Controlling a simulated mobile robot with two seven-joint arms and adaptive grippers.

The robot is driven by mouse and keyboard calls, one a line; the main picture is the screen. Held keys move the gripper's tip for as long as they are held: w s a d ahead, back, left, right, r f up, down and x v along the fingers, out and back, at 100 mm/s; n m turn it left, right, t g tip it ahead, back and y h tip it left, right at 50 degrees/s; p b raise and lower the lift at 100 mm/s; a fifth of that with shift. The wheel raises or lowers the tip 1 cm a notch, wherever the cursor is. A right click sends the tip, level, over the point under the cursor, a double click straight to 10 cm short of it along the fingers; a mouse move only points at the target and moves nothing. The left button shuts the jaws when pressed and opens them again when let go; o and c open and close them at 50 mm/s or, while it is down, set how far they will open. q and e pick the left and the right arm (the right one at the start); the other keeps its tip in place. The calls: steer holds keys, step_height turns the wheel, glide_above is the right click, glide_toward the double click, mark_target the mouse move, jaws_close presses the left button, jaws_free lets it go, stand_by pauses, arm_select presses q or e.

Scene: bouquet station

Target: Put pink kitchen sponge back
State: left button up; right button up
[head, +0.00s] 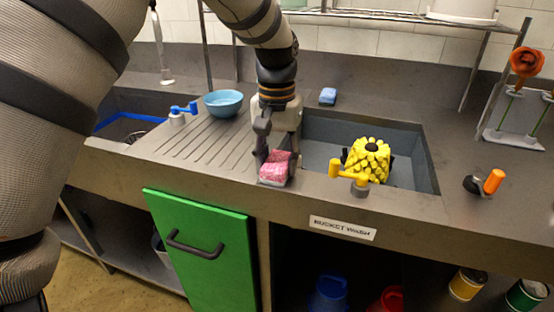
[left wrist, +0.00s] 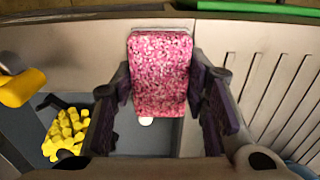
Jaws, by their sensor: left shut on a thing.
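The pink kitchen sponge (head: 275,169) is at the front rim of the counter, between the ribbed drainboard and the right sink basin. My left gripper (head: 277,154) is shut on it. In the left wrist view the speckled pink sponge (left wrist: 160,72) sits between the two dark fingers of the left gripper (left wrist: 160,85). I cannot tell whether the sponge touches the counter. My right gripper is not in view.
A sink basin (head: 318,155) holds a yellow spiky brush-like object (head: 368,157). A yellow tap (head: 347,176) stands at its front. A blue sponge (head: 328,96) and a blue bowl (head: 223,103) are behind. A green door (head: 203,245) hangs below. The drainboard (head: 200,143) is mostly clear.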

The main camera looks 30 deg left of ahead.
mark_target(277, 160)
arm_select(q)
steer(key=o, duration=1)
steer(key=shift+f, duration=0.1)
step_height(277, 160, up, 12)
